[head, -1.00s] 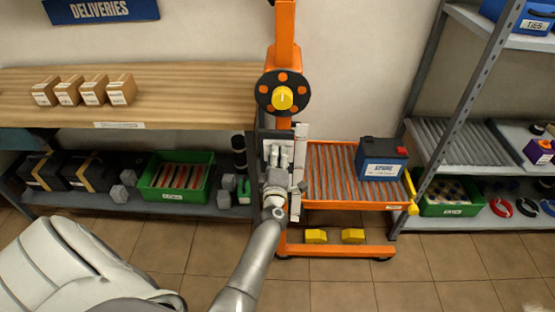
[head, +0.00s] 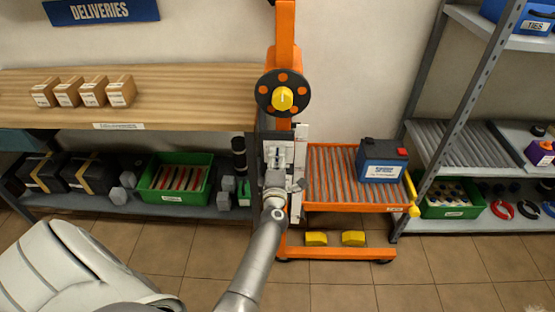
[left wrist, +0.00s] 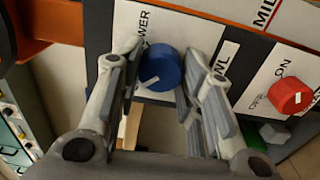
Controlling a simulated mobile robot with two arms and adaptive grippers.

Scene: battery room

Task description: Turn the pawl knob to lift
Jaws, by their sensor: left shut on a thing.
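The blue pawl knob (left wrist: 164,68) sits on a white-labelled panel in the left wrist view, with a white pointer mark on its face. The letters "OWER" show beside it, and "WL" shows past the far finger. My left gripper (left wrist: 167,62) has a finger on either side of the knob and is shut on it. In the head view, my left gripper (head: 275,158) is at the panel on the orange lift's mast, and it hides the knob there. My right gripper is in neither view.
A red on/off knob (left wrist: 288,97) is beside the pawl knob on the panel. The orange lift (head: 285,45) carries a round hub with a yellow centre (head: 282,98) and a roller deck with a battery (head: 382,160). A wooden bench (head: 190,90) stands left, grey shelving (head: 470,90) right.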

